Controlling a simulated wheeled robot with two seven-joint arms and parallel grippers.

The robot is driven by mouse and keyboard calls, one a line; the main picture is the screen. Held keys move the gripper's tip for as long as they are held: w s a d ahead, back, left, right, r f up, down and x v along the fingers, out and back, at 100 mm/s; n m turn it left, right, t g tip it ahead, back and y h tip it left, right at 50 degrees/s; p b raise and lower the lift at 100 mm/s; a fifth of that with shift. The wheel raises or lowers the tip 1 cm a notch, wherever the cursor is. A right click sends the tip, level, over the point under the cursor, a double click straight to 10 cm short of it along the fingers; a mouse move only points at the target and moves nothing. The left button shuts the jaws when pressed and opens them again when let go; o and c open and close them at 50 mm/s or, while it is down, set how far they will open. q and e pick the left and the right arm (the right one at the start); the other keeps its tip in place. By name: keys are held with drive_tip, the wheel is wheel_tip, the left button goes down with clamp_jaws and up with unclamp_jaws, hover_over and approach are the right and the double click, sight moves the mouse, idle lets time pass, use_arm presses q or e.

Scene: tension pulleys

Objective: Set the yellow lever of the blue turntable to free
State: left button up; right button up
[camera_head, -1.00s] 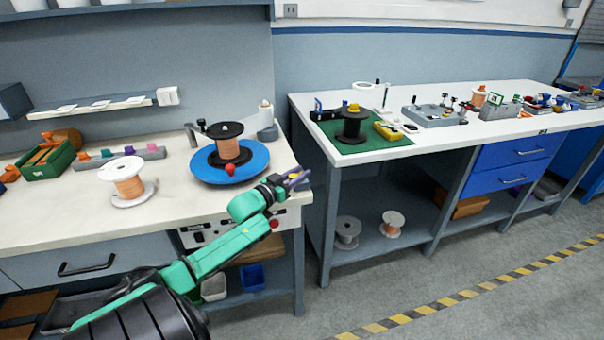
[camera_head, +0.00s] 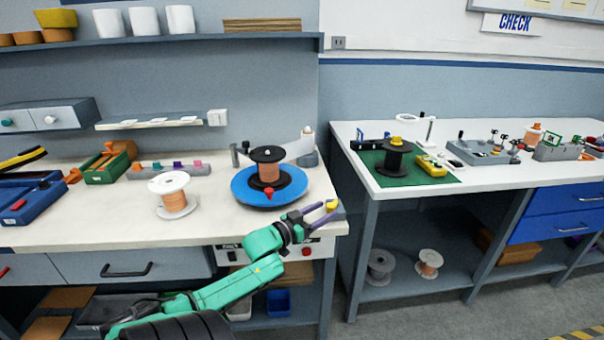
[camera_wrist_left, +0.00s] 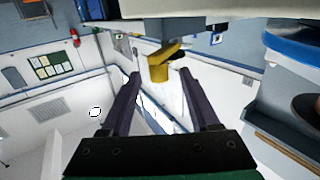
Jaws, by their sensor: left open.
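The blue turntable (camera_head: 243,188) sits near the right front corner of the left bench, with a black-flanged copper spool (camera_head: 268,172) on it. Its rim also shows at the upper right of the left wrist view (camera_wrist_left: 298,46). The yellow lever (camera_head: 332,205) shows at the bench's front right corner, by my left gripper's fingertips. In the left wrist view the yellow lever (camera_wrist_left: 165,62) lies just beyond and between the fingertips. My left gripper (camera_head: 325,211) is open, its purple fingers apart with nothing clamped. I cannot tell the lever's setting. My right gripper is not in view.
A red knob (camera_head: 268,193) stands at the turntable's front. A white copper spool (camera_head: 173,197) stands to its left, and a grey cylinder (camera_head: 308,152) behind it. A gap separates this bench from the right bench (camera_head: 470,185). The floor in front is clear.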

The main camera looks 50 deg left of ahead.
use_arm(q)
drive_tip(key=s, duration=0.8)
drive_tip(key=shift+s+d, duration=0.15)
drive_tip(key=shift+s, duration=0.1)
drive_tip(key=shift+c, duration=0.4)
drive_tip(key=shift+w, duration=0.1)
drive_tip(key=c, duration=0.5)
drive_tip(key=d+m+b, duration=0.1)
drive_tip(key=m, duration=0.2)
drive_tip(key=d+m+b, duration=0.1)
drive_tip(key=m+b, duration=0.1)
drive_tip(key=m, duration=0.1)
drive_tip(key=d+r+m+h+b, duration=0.1)
drive_tip(key=d+m+b, duration=0.1)
drive_tip(key=m, duration=0.1)
drive_tip(key=shift+w+d+r+m+t, duration=0.1)
drive_tip(key=shift+w+m+t, duration=0.3)
clamp_jaws()
drive_tip(key=w+a+f+m+b, duration=0.1)
drive_tip(key=w+m+b, duration=0.2)
drive_tip(key=w+m, duration=0.5)
drive_tip(key=shift+w+a+g+y, duration=0.35)
drive_tip(key=shift+w+g+y, duration=0.05)
drive_tip(key=shift+w, duration=0.15)
